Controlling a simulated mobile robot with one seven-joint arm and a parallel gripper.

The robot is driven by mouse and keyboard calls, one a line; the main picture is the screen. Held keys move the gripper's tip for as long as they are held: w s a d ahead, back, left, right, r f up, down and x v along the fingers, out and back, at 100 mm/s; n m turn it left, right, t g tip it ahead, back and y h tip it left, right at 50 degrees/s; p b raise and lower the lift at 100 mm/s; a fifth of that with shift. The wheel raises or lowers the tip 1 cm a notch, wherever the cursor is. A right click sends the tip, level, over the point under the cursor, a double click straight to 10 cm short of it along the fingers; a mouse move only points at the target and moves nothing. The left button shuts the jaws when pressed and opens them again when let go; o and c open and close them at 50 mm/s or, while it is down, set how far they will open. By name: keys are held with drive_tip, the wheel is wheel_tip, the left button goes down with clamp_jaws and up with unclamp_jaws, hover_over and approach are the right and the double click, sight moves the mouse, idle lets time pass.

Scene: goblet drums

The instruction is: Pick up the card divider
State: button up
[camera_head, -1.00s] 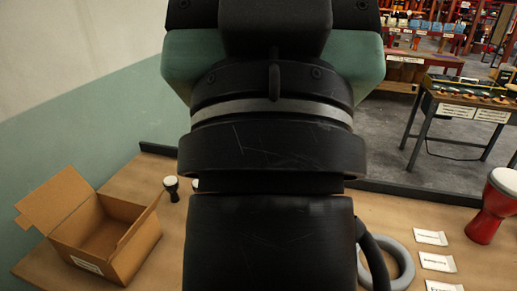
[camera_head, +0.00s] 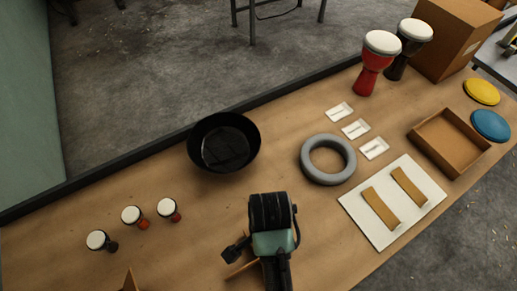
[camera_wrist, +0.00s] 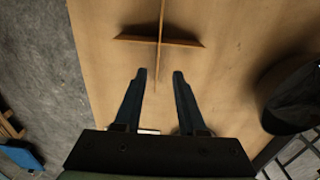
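The card divider (camera_wrist: 160,38), two thin brown card panels crossed at right angles, stands on the table in the wrist view. In the head view only part of the divider (camera_head: 243,270) shows beside my gripper; my arm hides the rest. My gripper (camera_wrist: 160,74) is open, its two blue-black fingers apart with nothing clasped. The near end of one panel reaches down to about between the fingertips in the picture; I cannot tell the height gap. In the head view my gripper (camera_head: 235,250) is low over the table's front middle.
A black bowl (camera_head: 223,145) stands behind my gripper. A grey ring (camera_head: 328,139) and a white board (camera_head: 418,221) with two card strips lie to the right. Small drums (camera_head: 131,216) stand left. A brown card corner (camera_head: 129,281) shows at the bottom left. Table between is clear.

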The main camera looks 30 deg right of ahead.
drive_tip(key=f, duration=0.6)
drive_tip(key=shift+s+d, duration=0.1)
drive_tip(key=shift+s, duration=0.1)
drive_tip(key=shift+a+f+p, duration=0.15)
drive_tip(key=shift+f, duration=1.45)
drive_tip(key=shift+a+f+p, duration=0.1)
drive_tip(key=shift+f+p, duration=0.05)
drive_tip(key=shift+f, duration=1.4)
drive_tip(key=shift+c, duration=0.3)
clamp_jaws()
